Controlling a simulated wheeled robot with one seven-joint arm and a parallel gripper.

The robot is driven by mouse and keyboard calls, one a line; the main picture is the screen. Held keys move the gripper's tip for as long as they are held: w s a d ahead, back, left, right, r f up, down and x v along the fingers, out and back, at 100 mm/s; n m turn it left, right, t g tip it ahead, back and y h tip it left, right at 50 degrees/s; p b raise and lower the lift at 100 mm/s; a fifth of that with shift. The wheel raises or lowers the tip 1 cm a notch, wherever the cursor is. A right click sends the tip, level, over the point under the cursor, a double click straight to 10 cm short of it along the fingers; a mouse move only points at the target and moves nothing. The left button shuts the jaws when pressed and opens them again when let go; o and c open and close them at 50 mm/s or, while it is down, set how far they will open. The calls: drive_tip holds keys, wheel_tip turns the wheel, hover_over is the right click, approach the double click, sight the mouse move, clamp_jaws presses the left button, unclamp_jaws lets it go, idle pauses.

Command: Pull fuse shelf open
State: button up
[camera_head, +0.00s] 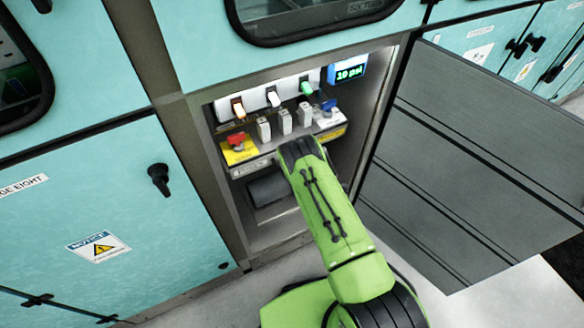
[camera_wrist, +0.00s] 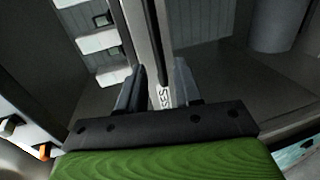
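The fuse shelf (camera_head: 262,160) is a pale ledge with a labelled front inside the open cabinet. My green arm reaches into the cabinet from the lower right. In the head view its dark end covers part of the shelf front and the fingertips are hidden. In the wrist view my gripper (camera_wrist: 159,90) has its two dark fingers apart, with a pale lettered strip (camera_wrist: 164,96) showing between them. I cannot tell whether either finger touches it.
White, orange and green switches (camera_head: 273,97) and a pressure display (camera_head: 348,70) sit above the shelf. The grey cabinet door (camera_head: 470,160) stands open at the right. A closed teal door (camera_head: 110,210) is at the left. A dark recess lies below the shelf.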

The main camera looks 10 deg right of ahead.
drive_tip(key=x, duration=0.6)
drive_tip(key=shift+b, duration=0.3)
clamp_jaws()
